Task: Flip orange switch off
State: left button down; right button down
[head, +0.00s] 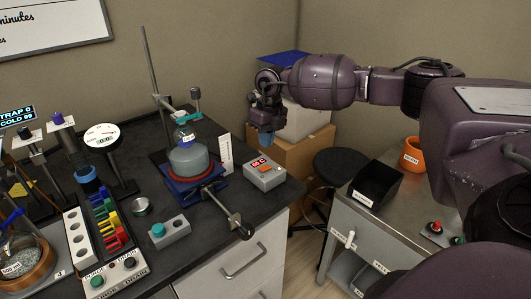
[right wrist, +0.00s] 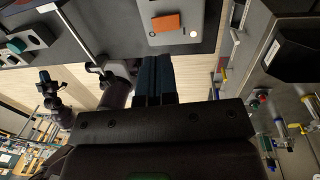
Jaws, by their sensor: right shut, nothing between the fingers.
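The orange switch (head: 264,169) sits on top of a small grey control box (head: 277,176) with a red display, near the right end of the dark bench. In the right wrist view the orange switch (right wrist: 166,22) shows on the pale face of the box (right wrist: 190,13), beyond the fingertips. My right gripper (head: 266,140) is shut and empty, with its blue fingers pointing down, and appears just above the box in the head view. Its closed fingers also show in the right wrist view (right wrist: 159,60), apart from the switch. My left gripper is out of the head view.
Left of the box, a round flask (head: 188,158) stands on a blue jack (head: 195,187) whose rod and knob reach toward the bench's front edge. A white upright card (head: 225,155) stands between them. A metal side table (head: 405,203) holds a black bin (head: 376,184) and an orange container (head: 413,154).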

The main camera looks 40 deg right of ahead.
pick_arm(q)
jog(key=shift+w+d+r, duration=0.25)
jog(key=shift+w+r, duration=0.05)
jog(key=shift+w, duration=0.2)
pick_arm(e)
notch_tip(320, 180, up, 6)
jog(key=shift+d, duration=0.45)
jog(key=shift+w, duration=0.1)
